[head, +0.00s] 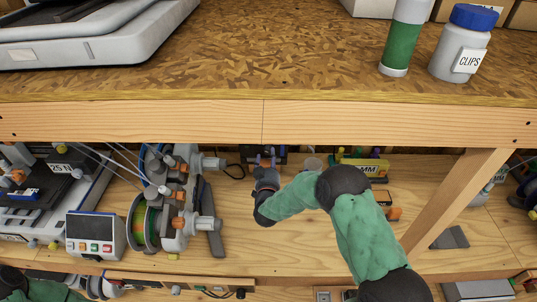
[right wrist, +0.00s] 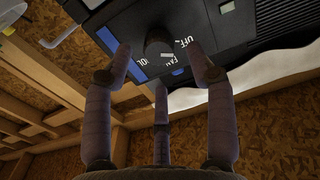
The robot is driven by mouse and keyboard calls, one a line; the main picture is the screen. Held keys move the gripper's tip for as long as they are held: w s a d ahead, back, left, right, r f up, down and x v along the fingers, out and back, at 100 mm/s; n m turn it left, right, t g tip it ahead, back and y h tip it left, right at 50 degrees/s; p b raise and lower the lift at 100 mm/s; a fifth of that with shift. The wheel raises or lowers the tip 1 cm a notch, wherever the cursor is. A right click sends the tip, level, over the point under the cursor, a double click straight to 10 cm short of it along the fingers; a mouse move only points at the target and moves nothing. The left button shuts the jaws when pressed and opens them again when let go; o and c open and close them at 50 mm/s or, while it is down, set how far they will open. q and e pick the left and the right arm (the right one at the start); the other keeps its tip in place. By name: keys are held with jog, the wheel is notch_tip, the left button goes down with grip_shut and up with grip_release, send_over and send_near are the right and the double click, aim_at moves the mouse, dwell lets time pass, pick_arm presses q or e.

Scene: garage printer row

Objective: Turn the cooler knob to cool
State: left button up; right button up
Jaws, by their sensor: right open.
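In the right wrist view, the cooler (right wrist: 230,25) is a dark box with a round dark knob (right wrist: 157,40) on its face. Labels around the knob read OFF, FAN and, partly covered, COOL beside a blue patch. The knob carries a small white mark; which label it points to I cannot tell for sure. My right gripper (right wrist: 160,64) is open, its three fingers spread around the knob with visible gaps. In the head view, my right gripper (head: 266,161) reaches under the upper bench at a dark unit mostly hidden there. My left gripper is out of view.
The upper bench edge (head: 330,122) overhangs the lower shelf. A green spool (head: 146,222) and printer parts stand left of my right arm. A wooden post (head: 450,200) stands farther right. The shelf beside my gripper is mostly bare.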

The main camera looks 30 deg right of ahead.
aim_at(269, 152)
jog(key=shift+x, duration=1.55)
grip_shut()
